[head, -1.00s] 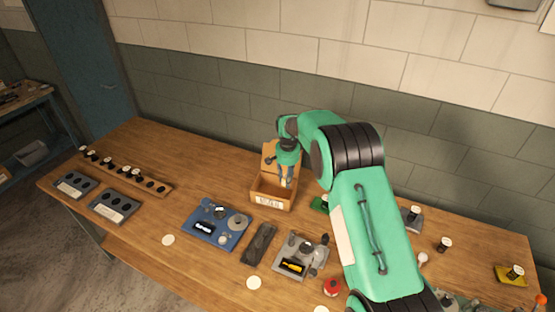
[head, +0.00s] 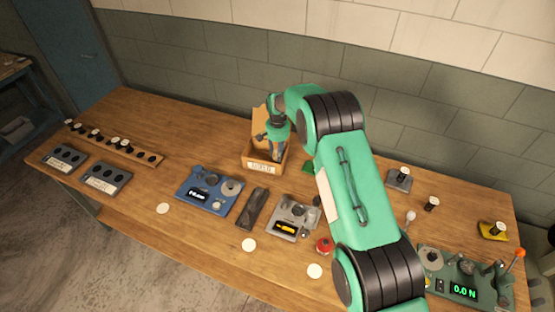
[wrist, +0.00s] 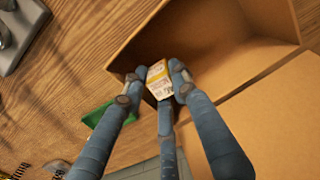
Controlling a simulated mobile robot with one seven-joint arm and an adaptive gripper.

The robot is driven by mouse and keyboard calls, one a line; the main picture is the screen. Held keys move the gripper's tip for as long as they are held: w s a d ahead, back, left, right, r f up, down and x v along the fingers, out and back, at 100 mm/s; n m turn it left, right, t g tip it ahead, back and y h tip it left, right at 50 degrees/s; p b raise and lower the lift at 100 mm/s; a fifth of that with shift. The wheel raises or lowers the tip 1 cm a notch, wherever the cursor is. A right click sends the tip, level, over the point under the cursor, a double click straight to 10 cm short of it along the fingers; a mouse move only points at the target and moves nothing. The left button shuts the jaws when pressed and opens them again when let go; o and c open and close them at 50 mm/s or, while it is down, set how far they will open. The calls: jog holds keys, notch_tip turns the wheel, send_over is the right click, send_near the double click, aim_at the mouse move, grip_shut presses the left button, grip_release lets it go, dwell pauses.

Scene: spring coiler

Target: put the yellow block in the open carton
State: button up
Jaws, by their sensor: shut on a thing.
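The yellow block (wrist: 158,78), small with a yellow face and a pale printed label, is held between the fingertips of my gripper (wrist: 156,84) in the wrist view. The open carton (wrist: 215,45) is a brown box; in the wrist view the block overlaps its edge near one corner. In the head view the carton (head: 263,168) stands towards the back of the bench with its flap raised behind. My gripper (head: 276,150) points down at its opening there. The block is too small to make out in the head view, and its height against the rim is unclear.
A green pad (head: 308,167) lies right of the carton, partly behind my arm. A blue device (head: 210,190), a dark tray (head: 252,208) and a grey device (head: 293,216) stand in front.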

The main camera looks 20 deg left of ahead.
jog(key=shift+f, duration=1.8)
jog(key=shift+f, duration=0.2)
jog(key=o, duration=1.1)
jog(key=shift+r, duration=0.25)
notch_tip(320, 180, up, 12)
jog(key=shift+f, duration=0.1)
